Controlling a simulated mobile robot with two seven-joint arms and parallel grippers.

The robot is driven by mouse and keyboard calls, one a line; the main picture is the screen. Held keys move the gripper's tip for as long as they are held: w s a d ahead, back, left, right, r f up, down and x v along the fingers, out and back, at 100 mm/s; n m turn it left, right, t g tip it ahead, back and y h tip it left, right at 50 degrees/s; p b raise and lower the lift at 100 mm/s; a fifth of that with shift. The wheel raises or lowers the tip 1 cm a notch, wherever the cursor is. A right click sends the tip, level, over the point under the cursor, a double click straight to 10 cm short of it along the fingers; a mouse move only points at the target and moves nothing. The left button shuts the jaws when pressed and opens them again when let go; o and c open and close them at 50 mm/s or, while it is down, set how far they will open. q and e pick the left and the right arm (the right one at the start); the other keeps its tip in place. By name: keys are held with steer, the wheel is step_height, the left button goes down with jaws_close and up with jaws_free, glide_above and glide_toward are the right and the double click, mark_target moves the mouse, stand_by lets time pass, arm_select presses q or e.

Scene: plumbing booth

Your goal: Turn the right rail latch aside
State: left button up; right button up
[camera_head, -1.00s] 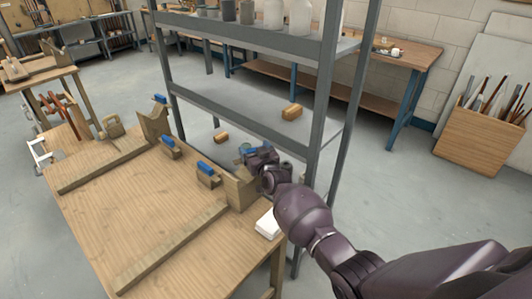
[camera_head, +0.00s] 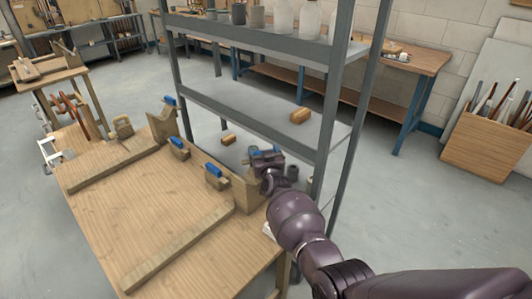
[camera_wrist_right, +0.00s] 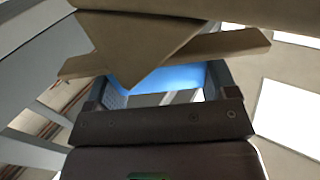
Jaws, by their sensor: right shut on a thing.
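The right rail latch (camera_head: 264,153) is a small blue handle by the wooden end post (camera_head: 246,189) on the right side of the workbench. My right gripper (camera_head: 267,158) is at it, beyond the post, and is shut on it. In the right wrist view the blue latch (camera_wrist_right: 185,78) shows between the dark fingers, partly hidden behind a pale brown wooden piece (camera_wrist_right: 140,45). The latch's exact angle cannot be told. My left gripper is not in view.
Wooden rails (camera_head: 180,250) lie on the bench (camera_head: 150,210). A grey metal shelf (camera_head: 250,120) stands close behind the gripper.

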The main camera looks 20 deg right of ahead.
steer(key=o, duration=1.2)
steer(key=shift+s, duration=0.1)
steer(key=shift+s, duration=0.6)
steer(key=s+p, duration=0.1)
steer(key=s, duration=0.8)
steer(key=shift+s+a+p, duration=0.15)
steer(key=shift+s+p, duration=0.05)
steer(key=shift+p, duration=0.15)
